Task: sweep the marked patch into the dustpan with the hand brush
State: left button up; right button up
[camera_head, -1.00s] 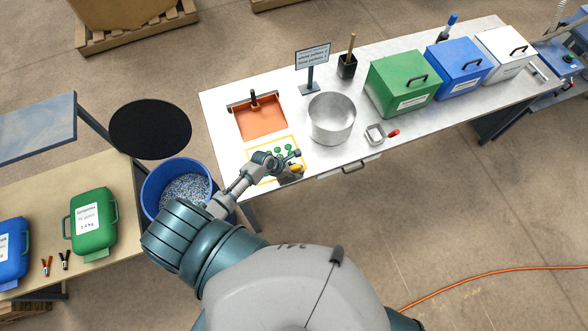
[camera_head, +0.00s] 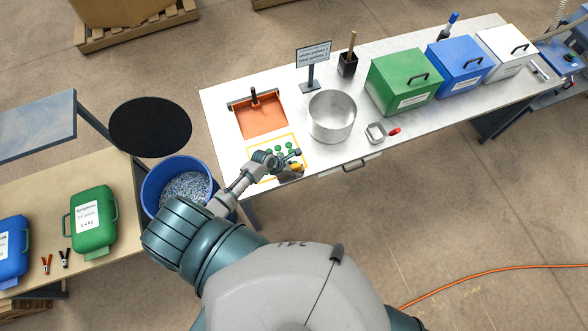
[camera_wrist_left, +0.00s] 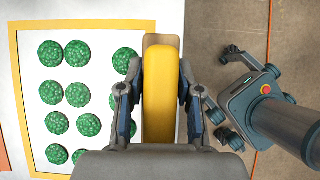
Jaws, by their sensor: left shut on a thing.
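The orange dustpan (camera_head: 262,118) lies on the white table with its dark handle toward the back. In front of it, a yellow-outlined patch (camera_head: 251,164) holds several green round clumps (camera_head: 278,152); they show clearly in the left wrist view (camera_wrist_left: 78,94). My left gripper (camera_head: 287,169) is at the patch's right front side. In the left wrist view it (camera_wrist_left: 160,100) is shut on the yellow grip of the hand brush (camera_wrist_left: 160,75), right of the clumps. The brush's bristles are hidden.
A sign (camera_head: 312,60) and lidded boxes (camera_head: 404,82) stand farther back. A blue bin (camera_head: 150,186) stands left of the table.

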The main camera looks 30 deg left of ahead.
aim_at(282, 128)
pick_arm(q)
jog(key=shift+w+a, duration=0.65)
jog(key=shift+a, duration=0.15)
jog(key=shift+w+a, duration=0.6)
jog(key=shift+a, duration=0.2)
jog(key=shift+w+a+b, duration=0.4)
jog(key=shift+w+a, duration=0.85)
jog(key=shift+a, duration=0.2)
jog(key=shift+w+a+b, duration=0.7)
jog(key=shift+w+a, duration=0.55)
jog(key=shift+a, duration=0.2)
jog(key=shift+w+a+b, duration=0.7)
jog(key=shift+w+a, duration=0.5)
jog(key=shift+a, duration=0.2)
jog(key=shift+w+a+f+b, duration=0.15)
jog(key=shift+w+a+b, duration=0.85)
jog(key=shift+a, duration=0.1)
jog(key=shift+w+a+b, duration=0.25)
jog(key=shift+a+b, duration=0.05)
jog(key=shift+a, duration=0.1)
jog(key=w+a+b, duration=0.2)
jog(key=b, duration=0.1)
jog(key=shift+w+a, duration=0.15)
jog(key=shift+a, duration=0.2)
jog(key=shift+r, duration=0.3)
jog(key=shift+w, duration=0.1)
